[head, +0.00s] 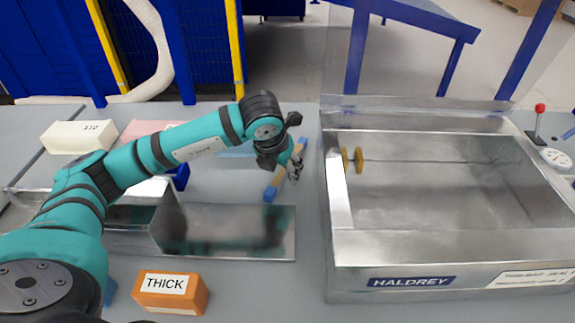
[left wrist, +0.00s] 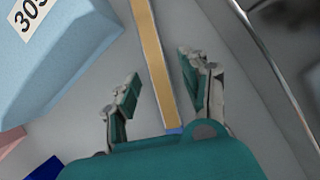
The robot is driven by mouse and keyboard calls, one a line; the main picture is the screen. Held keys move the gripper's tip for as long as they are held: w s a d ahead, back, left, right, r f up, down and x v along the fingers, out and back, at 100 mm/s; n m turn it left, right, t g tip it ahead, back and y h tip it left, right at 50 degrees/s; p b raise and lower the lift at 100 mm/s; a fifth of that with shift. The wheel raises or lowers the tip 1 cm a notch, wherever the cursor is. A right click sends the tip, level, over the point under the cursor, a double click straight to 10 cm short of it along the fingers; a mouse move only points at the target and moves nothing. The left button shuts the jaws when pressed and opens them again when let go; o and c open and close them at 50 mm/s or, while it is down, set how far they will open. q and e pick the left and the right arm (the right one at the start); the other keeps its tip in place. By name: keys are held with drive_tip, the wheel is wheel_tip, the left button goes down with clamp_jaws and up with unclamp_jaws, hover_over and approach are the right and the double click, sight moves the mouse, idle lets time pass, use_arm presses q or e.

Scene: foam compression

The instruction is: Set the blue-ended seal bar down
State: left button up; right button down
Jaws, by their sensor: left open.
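The blue-ended seal bar (head: 277,178) is a slim tan bar with a blue end showing at its near end in the head view. It appears to lie on the grey table, just left of the large metal box. In the left wrist view the bar (left wrist: 152,60) runs between the two fingers, with a little blue at its lower end. My left gripper (head: 295,168) is open over the bar; its fingers (left wrist: 158,80) stand apart on either side, with visible gaps. My right gripper is not in view.
The large metal HALDREY box (head: 410,250) stands close on the right. A bent metal sheet (head: 225,230) lies nearer. An orange THICK block (head: 170,292) is in front; a white block (head: 75,137) and pink block (head: 140,128) are behind. A pale blue block (left wrist: 65,65) is beside the gripper.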

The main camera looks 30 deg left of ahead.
use_arm(q)
clamp_jaws()
drive_tip(key=shift+r, duration=0.1)
drive_tip(key=shift+a+r, duration=0.1)
idle(0.3)
